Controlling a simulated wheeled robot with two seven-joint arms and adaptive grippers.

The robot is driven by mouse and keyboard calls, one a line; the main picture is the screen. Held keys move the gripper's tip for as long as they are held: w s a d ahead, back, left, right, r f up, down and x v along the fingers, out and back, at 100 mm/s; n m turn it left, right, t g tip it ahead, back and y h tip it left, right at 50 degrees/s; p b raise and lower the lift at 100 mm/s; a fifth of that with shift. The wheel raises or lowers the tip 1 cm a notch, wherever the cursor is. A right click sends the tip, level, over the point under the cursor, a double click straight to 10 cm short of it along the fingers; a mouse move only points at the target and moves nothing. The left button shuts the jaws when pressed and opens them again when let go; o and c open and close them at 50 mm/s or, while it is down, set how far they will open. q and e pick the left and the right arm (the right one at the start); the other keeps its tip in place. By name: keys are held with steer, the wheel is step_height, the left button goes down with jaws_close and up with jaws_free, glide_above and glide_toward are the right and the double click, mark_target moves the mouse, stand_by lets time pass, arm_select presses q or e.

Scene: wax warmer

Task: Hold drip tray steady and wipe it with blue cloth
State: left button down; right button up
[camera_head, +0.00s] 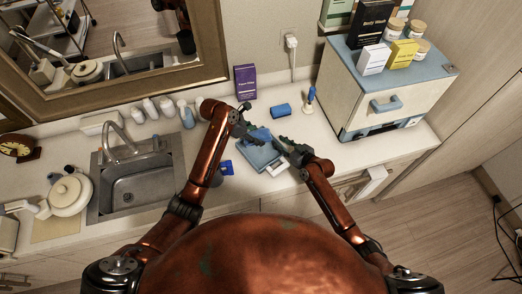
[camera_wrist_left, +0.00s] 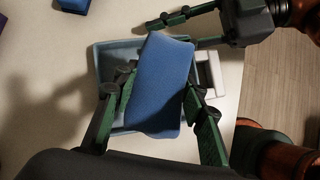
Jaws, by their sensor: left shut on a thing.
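The drip tray (camera_head: 255,158) is a shallow light blue rectangular tray lying flat on the counter. Its rim also shows in the left wrist view (camera_wrist_left: 97,62). My left gripper (camera_head: 250,133) is over the tray, shut on the blue cloth (camera_wrist_left: 160,85). The cloth hangs between the fingers (camera_wrist_left: 158,98) as a tilted slab and hides much of the tray floor; I cannot tell whether it touches it. My right gripper (camera_head: 284,148) is at the tray's right side, fingers apart; in the left wrist view it (camera_wrist_left: 190,28) is close to the tray's edge, with no clear grip.
A small white item (camera_head: 276,169) adjoins the tray's right side. A blue block (camera_head: 281,110), a purple box (camera_head: 245,82) and a blue-handled tool (camera_head: 310,98) stand behind. The sink (camera_head: 137,188) is left, a white cabinet (camera_head: 370,95) right. A dark blue item (camera_head: 226,167) lies left of the tray.

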steer(key=v, duration=1)
